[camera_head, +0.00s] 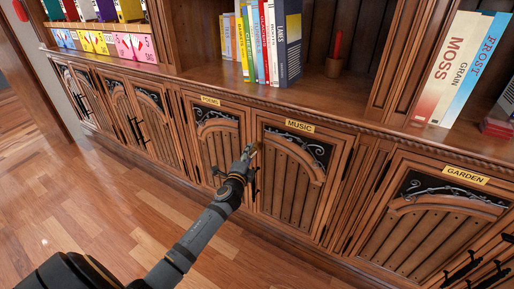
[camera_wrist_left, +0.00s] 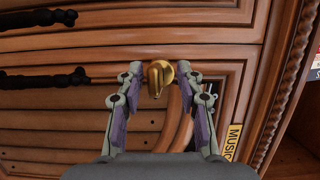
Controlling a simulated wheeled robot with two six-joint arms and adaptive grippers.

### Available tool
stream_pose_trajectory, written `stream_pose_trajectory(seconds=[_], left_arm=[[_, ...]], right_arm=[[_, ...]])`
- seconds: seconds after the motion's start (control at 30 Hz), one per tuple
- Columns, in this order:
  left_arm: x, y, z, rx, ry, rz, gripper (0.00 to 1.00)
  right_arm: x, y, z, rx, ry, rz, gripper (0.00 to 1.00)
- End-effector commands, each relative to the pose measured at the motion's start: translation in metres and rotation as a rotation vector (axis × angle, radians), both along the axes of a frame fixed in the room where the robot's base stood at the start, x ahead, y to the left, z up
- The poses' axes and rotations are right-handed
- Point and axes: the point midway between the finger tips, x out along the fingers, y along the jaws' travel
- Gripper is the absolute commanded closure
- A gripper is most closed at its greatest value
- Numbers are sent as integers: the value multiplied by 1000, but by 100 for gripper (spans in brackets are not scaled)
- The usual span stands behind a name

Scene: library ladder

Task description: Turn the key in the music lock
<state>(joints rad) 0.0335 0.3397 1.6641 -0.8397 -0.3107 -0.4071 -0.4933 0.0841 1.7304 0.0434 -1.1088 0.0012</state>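The Music cabinet door (camera_head: 290,180) has a dark wooden front with black scrollwork under its brass MUSIC label (camera_head: 300,126). The label also shows, turned sideways, in the left wrist view (camera_wrist_left: 233,142). A small brass key (camera_wrist_left: 157,78) sits at a round brass lock plate on the wood. My left gripper (camera_head: 250,154) is at the upper left edge of this door. In the left wrist view its two fingers (camera_wrist_left: 160,80) are open, one on each side of the key, with small gaps between. In the head view the gripper largely hides the key. My right gripper is not in view.
The Poems door (camera_head: 215,150) is just left and the Garden door (camera_head: 430,225) is to the right. Black handles (camera_wrist_left: 45,78) stick out from the doors. The wooden floor (camera_head: 90,215) is clear.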

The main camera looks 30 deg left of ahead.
Motion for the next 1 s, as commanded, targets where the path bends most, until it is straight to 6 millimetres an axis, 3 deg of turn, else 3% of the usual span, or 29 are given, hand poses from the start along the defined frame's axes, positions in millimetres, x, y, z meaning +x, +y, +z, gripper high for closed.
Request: stream_pose_trajectory(seconds=[0.27,0.7,0.83,1.0], left_arm=[[-6,-1,-1,0,2,0,63],[-97,-26,-2,1,3,-2,63],[-112,-29,-1,0,2,0,63],[-117,-30,0,0,0,0,63]], right_arm=[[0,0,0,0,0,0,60],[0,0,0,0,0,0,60],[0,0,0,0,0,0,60],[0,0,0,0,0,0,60]])
